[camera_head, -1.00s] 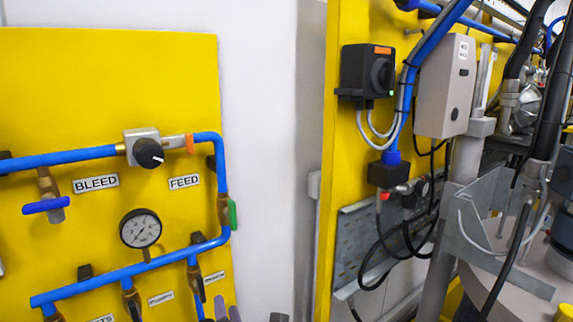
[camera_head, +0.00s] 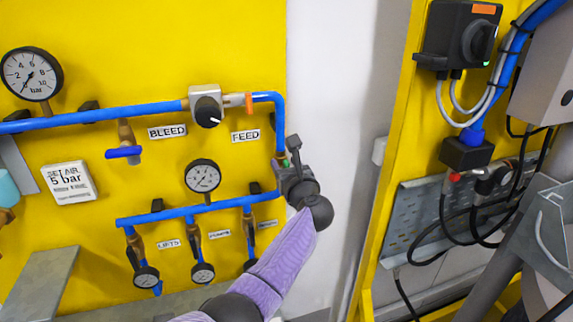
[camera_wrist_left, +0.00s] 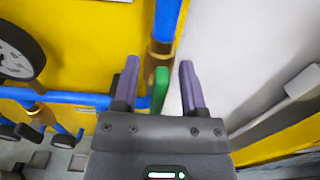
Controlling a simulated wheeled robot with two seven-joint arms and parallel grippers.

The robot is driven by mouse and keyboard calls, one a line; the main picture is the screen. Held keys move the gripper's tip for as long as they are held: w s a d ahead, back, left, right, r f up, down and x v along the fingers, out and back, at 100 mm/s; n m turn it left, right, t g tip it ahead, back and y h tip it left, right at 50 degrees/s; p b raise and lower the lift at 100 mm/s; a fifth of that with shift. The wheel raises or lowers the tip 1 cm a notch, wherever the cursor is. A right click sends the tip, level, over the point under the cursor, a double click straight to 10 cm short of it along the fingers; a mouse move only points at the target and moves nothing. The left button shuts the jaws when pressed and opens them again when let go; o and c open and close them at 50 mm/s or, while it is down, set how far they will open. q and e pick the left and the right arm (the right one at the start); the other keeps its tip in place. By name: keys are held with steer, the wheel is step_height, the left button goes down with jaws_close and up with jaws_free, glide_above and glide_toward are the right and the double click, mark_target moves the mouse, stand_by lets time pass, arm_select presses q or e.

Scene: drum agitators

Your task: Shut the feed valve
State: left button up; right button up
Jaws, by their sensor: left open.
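The valve with the green handle (camera_wrist_left: 160,88) sits on the vertical blue pipe, to the right of and below the FEED label (camera_head: 245,137). Its brass body (camera_wrist_left: 159,54) shows in the left wrist view. The handle hangs upright, roughly in line with the pipe. My left gripper (camera_wrist_left: 159,80) is open, with one purple finger on each side of the green handle and a visible gap to both. In the head view my left gripper (camera_head: 290,158) covers most of the valve. My right gripper is in neither view.
A regulator with a black knob (camera_head: 208,111) and an orange piece (camera_head: 249,103) sit above the FEED label. A blue-handled valve (camera_head: 124,152) is at left. A gauge (camera_head: 202,176) hangs left of my gripper. The white wall (camera_head: 335,130) to the right is clear.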

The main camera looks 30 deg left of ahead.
arm_select(q)
steer(key=shift+w+d, duration=0.1)
jaws_close()
steer(key=shift+m, duration=0.3)
steer(key=shift+w+d+f+m+p, duration=0.2)
steer(key=shift+w+d+f+m, duration=0.2)
steer(key=shift+m, duration=2.5)
steer(key=shift+w+d+f+m+p, duration=0.25)
steer(key=shift+f+m, duration=0.3)
steer(key=shift+m, duration=2.35)
steer(key=shift+w+d+f+m+p, duration=0.15)
steer(key=shift+w+d+f+m, duration=0.2)
steer(key=shift+m, duration=2.55)
steer(key=shift+a+f, duration=0.1)
steer(key=shift+f, duration=0.05)
jaws_free()
